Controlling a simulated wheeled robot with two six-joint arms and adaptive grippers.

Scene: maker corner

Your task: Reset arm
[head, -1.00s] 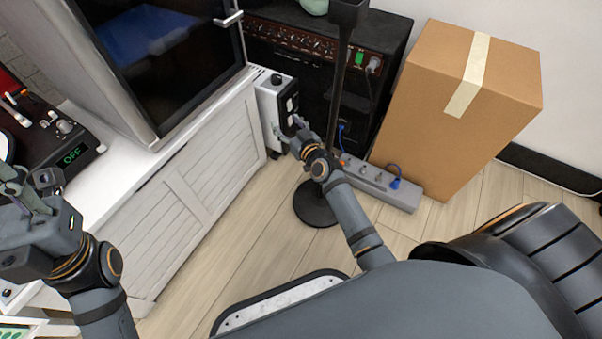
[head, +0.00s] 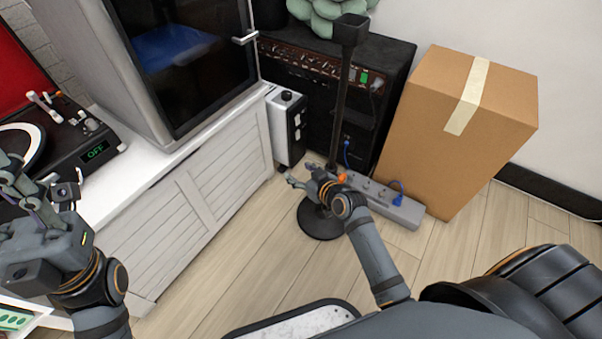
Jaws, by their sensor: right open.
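My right gripper (head: 298,175) is open and empty. It hangs above the floor in front of the white switch unit (head: 286,128), left of the grey power strip (head: 400,210) and in front of the stand's black pole (head: 342,90). It touches nothing that I can make out. My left gripper (head: 38,172) is at the left edge, in front of the turntable (head: 78,135). Its fingers look spread apart, with nothing visible between them. Part of it is at the picture's edge.
A white cabinet (head: 190,205) stands at left with a dark-doored box (head: 185,70) on top. A black amplifier (head: 385,65) and a cardboard box (head: 450,140) stand at the back. The stand's round base (head: 318,222) is on the floor. The floor between cabinet and base is clear.

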